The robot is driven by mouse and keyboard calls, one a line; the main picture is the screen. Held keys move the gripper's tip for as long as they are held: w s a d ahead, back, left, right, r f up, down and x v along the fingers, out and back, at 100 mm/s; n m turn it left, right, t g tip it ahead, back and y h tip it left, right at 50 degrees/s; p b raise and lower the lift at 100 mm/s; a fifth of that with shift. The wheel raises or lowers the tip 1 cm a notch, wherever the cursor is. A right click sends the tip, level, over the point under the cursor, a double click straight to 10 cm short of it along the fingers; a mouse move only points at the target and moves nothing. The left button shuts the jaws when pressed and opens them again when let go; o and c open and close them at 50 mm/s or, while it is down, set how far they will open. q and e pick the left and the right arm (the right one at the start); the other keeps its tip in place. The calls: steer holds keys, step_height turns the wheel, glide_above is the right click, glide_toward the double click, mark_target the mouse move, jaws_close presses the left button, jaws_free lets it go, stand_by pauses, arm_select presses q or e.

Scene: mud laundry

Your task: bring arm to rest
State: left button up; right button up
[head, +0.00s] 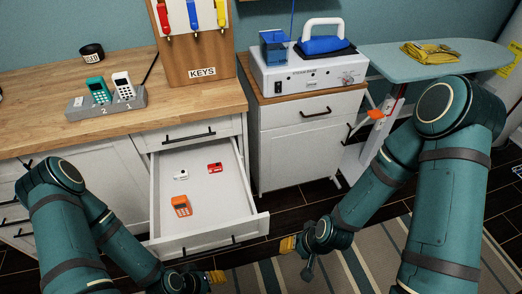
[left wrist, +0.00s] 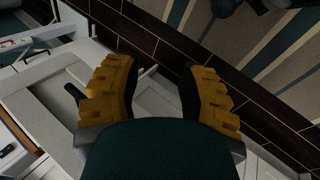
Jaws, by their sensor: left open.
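My left arm comes in from the left in the head view, low in front of the open drawer (head: 205,240). My left gripper (head: 215,277) shows only partly there, at the bottom edge. In the left wrist view the left gripper (left wrist: 160,68) has its two yellow fingers wide apart with nothing between them. My right gripper (head: 287,245) hangs just right of the drawer front, its yellow fingertips partly hidden by my wrist, so its opening cannot be told.
The counter (head: 200,103) bears a grey dock (head: 105,105) with two handsets. A steam station (head: 305,72) and an ironing board (head: 440,62) stand right. Striped rug (head: 345,270) covers floor in front.

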arm_select(q)
steer(key=w+d+r+m+g+y, duration=0.1)
steer(key=w+d+r+m, duration=0.2)
steer(key=w+r, duration=0.3)
step_height(320, 180, up, 4)
steer(key=shift+w+d+r+m+g+y, duration=0.15)
steer(key=shift+w+d+m+g+y, duration=0.2)
steer(key=shift+d, duration=0.55)
stand_by(1.5)
